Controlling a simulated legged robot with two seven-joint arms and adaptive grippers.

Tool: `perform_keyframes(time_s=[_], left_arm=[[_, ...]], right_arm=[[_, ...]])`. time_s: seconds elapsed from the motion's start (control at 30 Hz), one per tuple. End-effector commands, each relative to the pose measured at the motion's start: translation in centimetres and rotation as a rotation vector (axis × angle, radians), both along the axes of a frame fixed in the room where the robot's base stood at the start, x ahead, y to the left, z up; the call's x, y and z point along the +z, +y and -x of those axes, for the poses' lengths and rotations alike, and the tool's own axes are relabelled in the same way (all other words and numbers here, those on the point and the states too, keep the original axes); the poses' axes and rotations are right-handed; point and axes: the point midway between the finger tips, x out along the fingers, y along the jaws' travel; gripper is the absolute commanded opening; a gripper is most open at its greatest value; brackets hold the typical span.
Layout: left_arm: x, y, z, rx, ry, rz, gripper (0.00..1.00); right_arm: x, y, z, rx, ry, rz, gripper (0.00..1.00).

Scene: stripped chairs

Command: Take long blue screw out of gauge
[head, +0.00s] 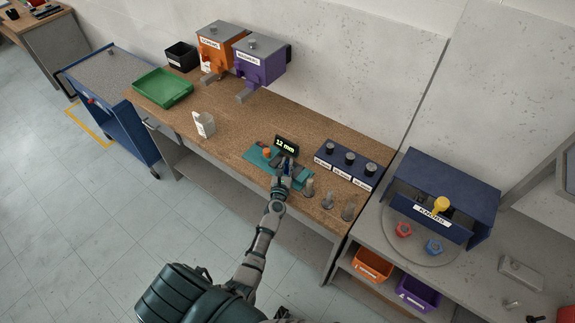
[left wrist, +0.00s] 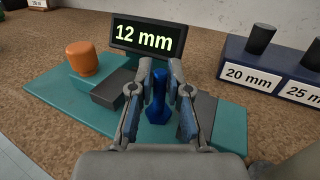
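The long blue screw (left wrist: 158,100) stands upright in the gauge, between the fingers of my left gripper (left wrist: 161,78). The fingertips close in on both sides of its shank. The gauge is a teal base (left wrist: 65,100) with grey blocks, an orange knob (left wrist: 83,58) and a dark display (left wrist: 143,36) reading 12 mm. In the head view, my left gripper (head: 287,172) reaches down over the gauge base (head: 258,157) and mostly hides the screw. My right gripper is not in view.
A blue holder (head: 345,167) with labelled slots and dark pegs stands right of the gauge. Several grey screws (head: 328,200) stand at the bench's front edge. A white container (head: 203,124) and green tray (head: 163,88) are to the left. Bare bench lies between container and gauge.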

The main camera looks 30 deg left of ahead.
Motion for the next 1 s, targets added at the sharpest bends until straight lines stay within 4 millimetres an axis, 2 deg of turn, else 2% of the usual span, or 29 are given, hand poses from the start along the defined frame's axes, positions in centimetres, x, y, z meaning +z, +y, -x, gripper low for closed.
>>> perform_keyframes(time_s=[0.03,0.07,0.37,0.47,0.8,1.0], left_arm=[[0.0,0.0,0.0,0.000,0.000,0.000,0.35],[0.0,0.0,0.0,0.000,0.000,0.000,0.39],[-0.1,-0.1,0.1,0.000,0.001,0.000,0.39],[-0.2,-0.4,0.9,-0.001,0.002,0.002,0.39],[-0.2,-2.7,7.6,-0.001,0.003,0.001,0.39],[-0.3,-3.8,10.4,-0.001,0.004,-0.001,0.39]], right_arm=[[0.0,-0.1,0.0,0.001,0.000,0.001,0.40],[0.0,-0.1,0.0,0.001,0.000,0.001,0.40],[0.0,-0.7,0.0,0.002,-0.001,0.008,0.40],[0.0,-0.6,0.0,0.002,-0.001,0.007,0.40],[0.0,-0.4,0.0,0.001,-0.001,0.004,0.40],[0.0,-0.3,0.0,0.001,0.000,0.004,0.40]])
